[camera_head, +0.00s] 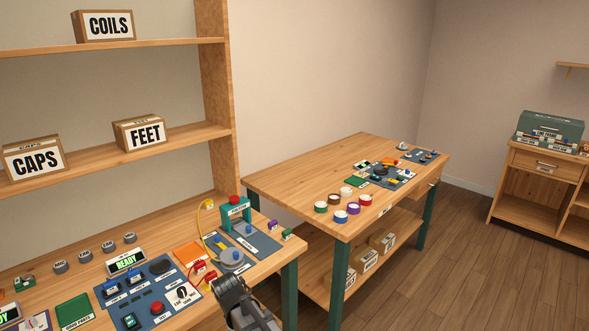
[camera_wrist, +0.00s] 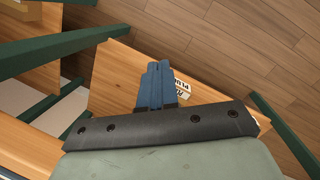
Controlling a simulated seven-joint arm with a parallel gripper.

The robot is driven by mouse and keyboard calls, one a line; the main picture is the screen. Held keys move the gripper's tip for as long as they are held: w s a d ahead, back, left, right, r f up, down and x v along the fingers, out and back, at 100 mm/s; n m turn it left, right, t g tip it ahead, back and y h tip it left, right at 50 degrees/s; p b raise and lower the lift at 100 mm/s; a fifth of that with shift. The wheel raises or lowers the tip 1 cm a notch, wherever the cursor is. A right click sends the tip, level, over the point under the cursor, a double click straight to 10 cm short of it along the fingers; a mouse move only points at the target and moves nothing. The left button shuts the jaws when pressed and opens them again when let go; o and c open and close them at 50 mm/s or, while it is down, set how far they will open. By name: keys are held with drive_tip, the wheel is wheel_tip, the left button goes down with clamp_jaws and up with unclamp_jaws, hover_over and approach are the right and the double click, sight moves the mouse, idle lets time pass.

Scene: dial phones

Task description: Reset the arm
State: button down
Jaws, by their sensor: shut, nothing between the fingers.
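My gripper (camera_wrist: 158,68) points away from the wrist camera, with its two blue fingers pressed together and nothing between them. Beyond the fingers, the wrist view shows a lower wooden shelf with a labelled box (camera_wrist: 168,15) and green table legs. In the head view my dark arm rises at the bottom centre, in front of the near workbench (camera_head: 285,250) and close to its front edge. I cannot make out the fingertips in that view.
The near workbench holds a green press (camera_head: 237,212), a READY display (camera_head: 126,262), an orange square (camera_head: 189,254) and a red button (camera_head: 158,308). A second table (camera_head: 290,180) with coloured tape rolls stands behind it. Shelves with labelled boxes rise at the left. Open floor lies to the right.

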drive_tip(key=s+d+f+m+g, duration=0.2)
drive_tip(key=s+d+f+m, duration=0.25)
drive_tip(key=d+f, duration=0.55)
drive_tip(key=s+d+f+m+g, duration=0.25)
drive_tip(key=s+d+f, duration=0.35)
drive_tip(key=d+f, duration=0.35)
drive_tip(key=s+d+f+m+g, duration=0.1)
drive_tip(key=s+d+f+m, duration=0.2)
drive_tip(key=s, duration=0.4)
drive_tip(key=s+d+f+m+g+y, duration=0.1)
drive_tip(key=s+d+f+m, duration=0.2)
drive_tip(key=s, duration=0.5)
drive_tip(key=s+d+f+m+g+y, duration=0.1)
drive_tip(key=s+d+f+m, duration=0.2)
drive_tip(key=s, duration=0.5)
wheel_tip(320, 180, down, 3)
drive_tip(key=shift+d+r, duration=0.15)
drive_tip(key=shift+d, duration=0.6)
